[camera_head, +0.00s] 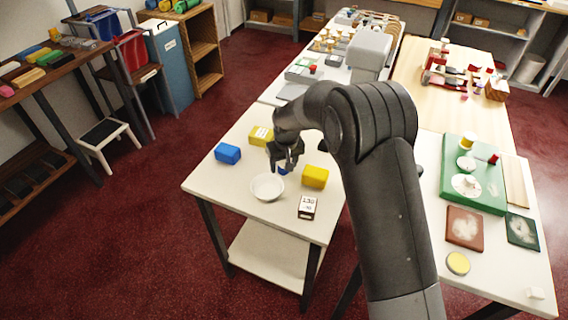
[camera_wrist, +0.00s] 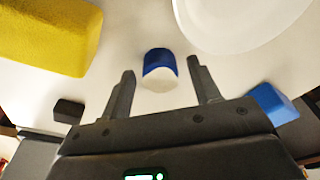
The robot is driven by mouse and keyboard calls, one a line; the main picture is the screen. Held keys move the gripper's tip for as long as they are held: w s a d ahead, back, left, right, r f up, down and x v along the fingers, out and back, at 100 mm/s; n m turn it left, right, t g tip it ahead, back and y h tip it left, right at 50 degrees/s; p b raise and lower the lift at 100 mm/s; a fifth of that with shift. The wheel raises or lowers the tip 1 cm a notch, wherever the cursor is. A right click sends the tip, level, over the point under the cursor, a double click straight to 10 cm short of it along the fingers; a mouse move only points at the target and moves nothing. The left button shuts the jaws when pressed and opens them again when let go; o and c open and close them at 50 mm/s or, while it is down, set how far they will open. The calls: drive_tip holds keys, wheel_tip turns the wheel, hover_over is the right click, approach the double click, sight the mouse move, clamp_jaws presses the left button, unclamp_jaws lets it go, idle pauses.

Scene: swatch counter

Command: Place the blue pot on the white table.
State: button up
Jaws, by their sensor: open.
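The blue pot (camera_head: 283,169) is small, with a white end that shows in the wrist view (camera_wrist: 160,63). It appears to stand on the white table (camera_head: 225,180), partly hidden by my gripper in the head view. My gripper (camera_head: 284,160) is open and empty, close above the pot. In the wrist view the pot lies between the lines of the two fingers (camera_wrist: 160,78), with a gap on each side, touching neither.
Around the pot are a white bowl (camera_head: 267,187), a blue block (camera_head: 228,153), a yellow block (camera_head: 315,177), another yellow block (camera_head: 260,136) and a labelled box (camera_head: 307,207). The table's left corner is bare. A wooden table (camera_head: 430,100) adjoins at right.

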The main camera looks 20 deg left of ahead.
wheel_tip(320, 180, up, 12)
drive_tip(key=s+d, duration=0.1)
drive_tip(key=shift+s+d, duration=0.15)
drive_tip(key=shift+r, duration=0.1)
drive_tip(key=s+d+r+m+t, duration=0.1)
drive_tip(key=s+d+r, duration=0.1)
drive_tip(key=d+r, duration=0.5)
drive_tip(key=s+d+r+m, duration=0.2)
drive_tip(key=d+r, duration=0.2)
drive_tip(key=d, duration=0.6)
drive_tip(key=s+d+r+m+t, duration=0.1)
drive_tip(key=s+d+r, duration=0.3)
drive_tip(key=d, duration=0.5)
drive_tip(key=s+d+r+m+t+h, duration=0.1)
drive_tip(key=s+d+m, duration=0.3)
drive_tip(key=s+d, duration=1.2)
drive_tip(key=shift+s+m+t, duration=0.4)
drive_tip(key=shift+s+t, duration=0.3)
drive_tip(key=shift+o, duration=0.4)
drive_tip(key=shift+s+d+f, duration=0.1)
drive_tip(key=shift+s+d, duration=0.15)
drive_tip(key=shift+s, duration=0.1)
